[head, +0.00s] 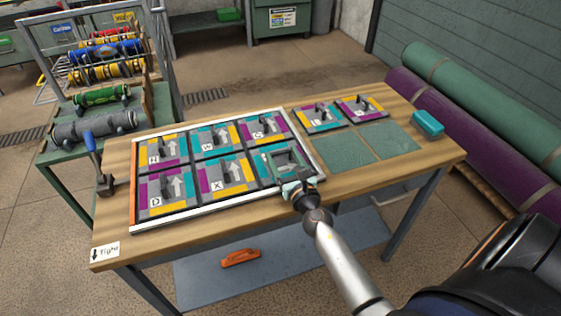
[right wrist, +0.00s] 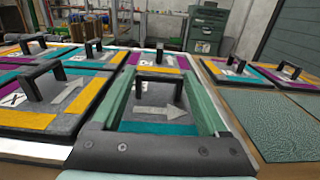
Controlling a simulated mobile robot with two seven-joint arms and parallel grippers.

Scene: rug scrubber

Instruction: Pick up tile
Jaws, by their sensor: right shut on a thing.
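The white-rimmed tray (head: 222,202) on the table holds square tiles in grey, purple, teal and yellow, each with a black handle. My right gripper (head: 284,160) is over the tray's near right cell. In the right wrist view its green fingers (right wrist: 160,76) stand on either side of the handle of a tile (right wrist: 160,113) with a grey arrow, and it is shut on that tile. The tile appears to lie flat in its cell. Tile X (head: 222,178) is left of it, also in the right wrist view (right wrist: 45,100). My left gripper is not in view.
Two tiles (head: 318,117) lie right of the tray, behind two bare green pads (head: 344,150). A teal block (head: 427,123) sits at the right edge. Rolled rugs (head: 470,90) lie beyond the table.

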